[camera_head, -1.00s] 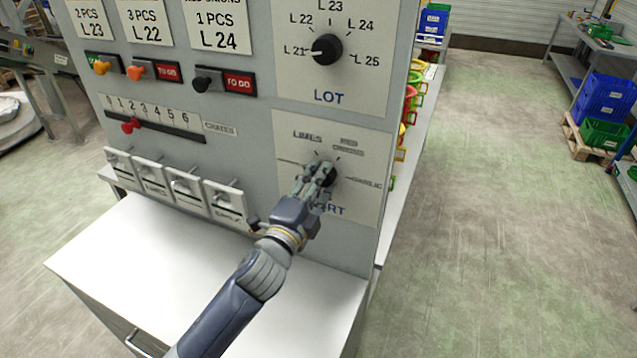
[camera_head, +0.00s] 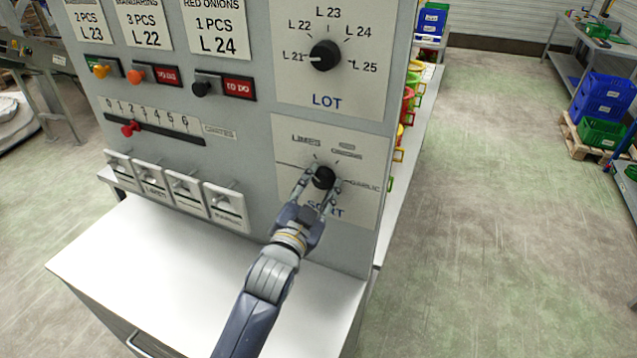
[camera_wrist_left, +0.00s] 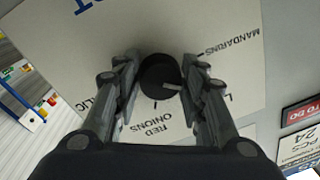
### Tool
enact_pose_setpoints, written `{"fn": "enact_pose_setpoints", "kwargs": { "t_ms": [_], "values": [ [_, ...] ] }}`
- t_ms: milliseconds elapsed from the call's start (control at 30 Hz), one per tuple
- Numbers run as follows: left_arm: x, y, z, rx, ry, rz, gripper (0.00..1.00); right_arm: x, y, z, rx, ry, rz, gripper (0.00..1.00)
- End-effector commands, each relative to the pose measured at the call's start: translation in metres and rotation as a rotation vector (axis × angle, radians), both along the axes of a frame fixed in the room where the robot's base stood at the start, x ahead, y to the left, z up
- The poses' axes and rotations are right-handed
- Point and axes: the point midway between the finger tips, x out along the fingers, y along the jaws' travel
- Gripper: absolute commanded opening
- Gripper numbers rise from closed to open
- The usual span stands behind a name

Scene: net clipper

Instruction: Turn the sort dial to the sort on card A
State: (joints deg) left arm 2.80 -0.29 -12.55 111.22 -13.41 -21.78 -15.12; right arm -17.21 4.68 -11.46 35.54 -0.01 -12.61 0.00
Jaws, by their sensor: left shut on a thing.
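The sort dial (camera_head: 324,177) is a black round knob on a pale plate on the grey panel. My left gripper (camera_head: 322,182) is shut on it, one finger on each side. In the left wrist view the dial (camera_wrist_left: 160,77) sits between the finger pads, and its light pointer mark points right, between the MANDARINS label (camera_wrist_left: 221,42) and the partly hidden LIMES label. RED ONIONS and GARLIC labels are also around it. Three cards show at the top: one cut off with 2 PCS, mandarins (camera_head: 146,25) and red onions (camera_head: 213,25). No card letter is readable. My right gripper is out of view.
The lot dial (camera_head: 325,55) above points to L21. Left of it are small levers, a crates slider (camera_head: 130,128) and several white switches (camera_head: 185,190). A white cabinet top (camera_head: 150,260) juts out below.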

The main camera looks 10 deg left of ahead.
Motion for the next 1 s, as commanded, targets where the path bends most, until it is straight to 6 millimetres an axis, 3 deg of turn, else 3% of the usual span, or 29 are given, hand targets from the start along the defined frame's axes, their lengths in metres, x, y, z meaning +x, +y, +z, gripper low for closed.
{"fn": "enact_pose_setpoints", "kwargs": {
  "t_ms": [600,1000],
  "values": [
    [0.0,-0.003,0.001,-0.52,0.105,0.0,0.14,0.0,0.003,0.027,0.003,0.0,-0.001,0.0],
    [-0.001,-0.003,0.0,-0.669,0.134,0.0,0.14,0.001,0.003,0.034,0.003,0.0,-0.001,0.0]
  ]
}}
